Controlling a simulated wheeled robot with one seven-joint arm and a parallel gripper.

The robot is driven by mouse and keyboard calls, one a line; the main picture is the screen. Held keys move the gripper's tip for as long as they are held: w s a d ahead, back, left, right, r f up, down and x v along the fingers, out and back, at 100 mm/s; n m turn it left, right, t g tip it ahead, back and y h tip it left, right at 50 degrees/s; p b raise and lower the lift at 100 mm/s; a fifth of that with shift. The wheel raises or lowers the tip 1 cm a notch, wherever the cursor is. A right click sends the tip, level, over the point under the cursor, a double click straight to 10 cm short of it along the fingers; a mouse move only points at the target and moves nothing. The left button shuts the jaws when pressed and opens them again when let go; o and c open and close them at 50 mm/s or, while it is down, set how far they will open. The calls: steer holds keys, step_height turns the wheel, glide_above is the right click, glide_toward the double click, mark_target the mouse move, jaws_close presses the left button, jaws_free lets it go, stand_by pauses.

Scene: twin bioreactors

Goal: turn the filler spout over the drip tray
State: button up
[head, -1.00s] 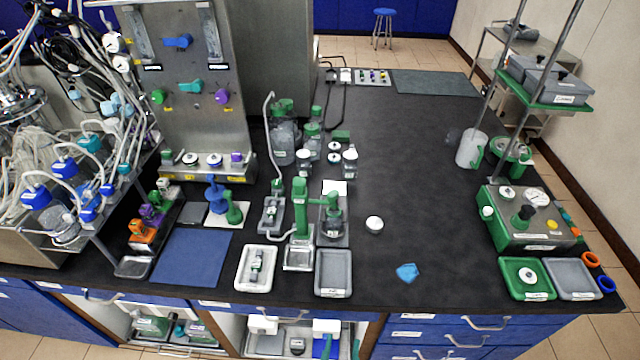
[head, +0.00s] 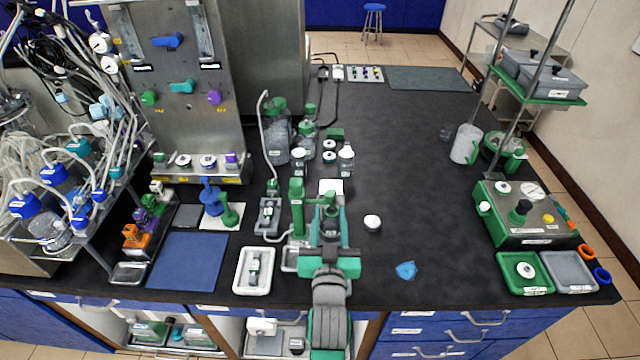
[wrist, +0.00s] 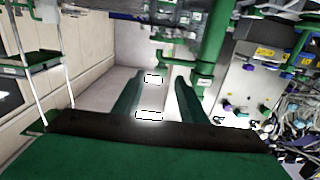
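The green filler post (head: 297,208) stands left of my gripper in the head view. Its green spout (head: 314,200) reaches right from the post top, over the bottle spot. The wrist view shows the post (wrist: 213,45) and the side-pointing spout (wrist: 178,66) just beyond my fingertips. My gripper (head: 330,212) is open, with its two green fingers (wrist: 160,78) apart and nothing clearly held between them. A metal tray (head: 289,259) at the post's foot, perhaps the drip tray, is partly hidden by my gripper. Contact with the spout cannot be told.
A white tray (head: 241,272) and blue mat (head: 188,261) lie to the left. Several bottles (head: 346,160) stand behind the post. A white-capped item (head: 372,223) and blue scrap (head: 406,270) lie to the right. The counter's middle right is clear.

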mark_target(329, 192)
steer(key=shift+w+a+r, duration=0.1)
steer(key=shift+w+r, duration=0.2)
steer(key=shift+w, duration=0.15)
steer(key=w, duration=1)
steer(key=shift+w, duration=0.15)
jaws_close()
